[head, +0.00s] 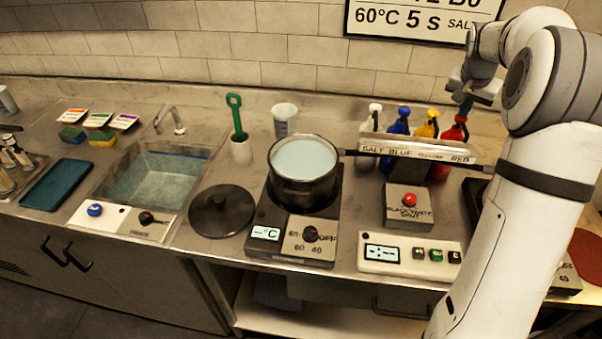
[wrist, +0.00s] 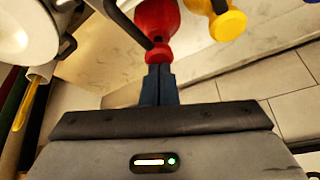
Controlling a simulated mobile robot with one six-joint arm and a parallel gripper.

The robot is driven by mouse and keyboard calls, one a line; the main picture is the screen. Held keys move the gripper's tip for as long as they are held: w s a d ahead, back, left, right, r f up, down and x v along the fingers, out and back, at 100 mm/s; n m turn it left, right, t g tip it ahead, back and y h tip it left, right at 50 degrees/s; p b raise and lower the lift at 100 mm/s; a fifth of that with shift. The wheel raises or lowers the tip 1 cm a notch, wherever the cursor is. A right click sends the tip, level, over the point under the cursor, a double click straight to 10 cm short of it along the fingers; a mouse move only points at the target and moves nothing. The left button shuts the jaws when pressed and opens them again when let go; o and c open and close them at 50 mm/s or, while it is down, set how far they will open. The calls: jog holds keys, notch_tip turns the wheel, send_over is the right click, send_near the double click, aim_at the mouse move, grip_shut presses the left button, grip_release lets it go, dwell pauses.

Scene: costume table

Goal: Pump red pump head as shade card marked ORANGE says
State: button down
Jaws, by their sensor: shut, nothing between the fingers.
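The red pump head (head: 461,119) tops a red bottle (head: 440,172) at the right end of a row of pump bottles. My gripper (head: 466,102) is shut and empty, pointing down just above this head. In the wrist view my closed fingertips (wrist: 160,70) meet or nearly meet the red pump (wrist: 158,48); I cannot tell whether they touch. Three shade cards with orange (head: 72,115), green (head: 98,119) and purple (head: 123,122) bands stand at the back left. Their writing is too small to read.
White, blue (head: 398,128) and yellow (head: 427,130) pumps stand left of the red one, behind a label strip (head: 415,149) reading SALT, BLUE, YELLOW, RED. A red-button box (head: 408,213) stands in front. The sink (head: 155,180) is at left.

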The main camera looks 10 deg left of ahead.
jog(key=shift+f+b, duration=0.4)
jog(key=shift+f, duration=0.4)
jog(key=shift+r, duration=0.15)
jog(key=shift+r+p, duration=1)
jog(key=shift+r, duration=0.3)
jog(key=shift+r, duration=0.1)
notch_tip(320, 180, up, 6)
jog(key=p, duration=0.4)
